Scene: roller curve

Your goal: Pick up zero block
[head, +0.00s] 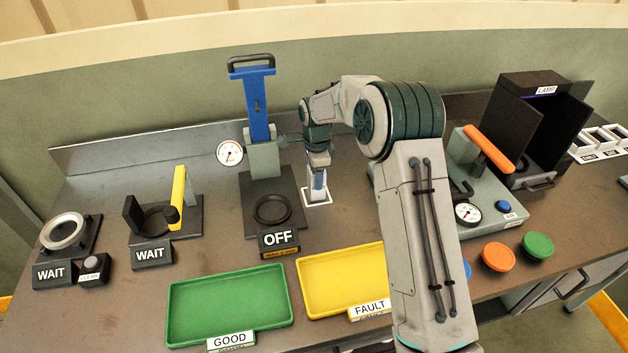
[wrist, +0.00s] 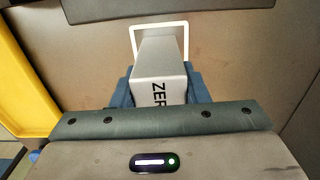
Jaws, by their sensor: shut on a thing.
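The zero block (wrist: 158,70) is a pale grey block with "ZER" readable on its near face; the rest of the word is hidden by my wrist. It is between the blue fingers of my gripper (wrist: 160,92), which are shut on it. Its far end lies at a white square frame (wrist: 160,28) on the bench; I cannot tell whether it is clear of the frame. In the head view my gripper (head: 318,186) points down over the white frame (head: 317,203), right of the blue-handled press, and the block is barely discernible.
The press (head: 260,130) with its gauge and OFF sign stands left of my gripper. The green GOOD tray (head: 175,310) and yellow FAULT tray (head: 345,258) lie in front. At right are a grey fixture with an orange handle (head: 490,148) and a black LAMP box (head: 535,105).

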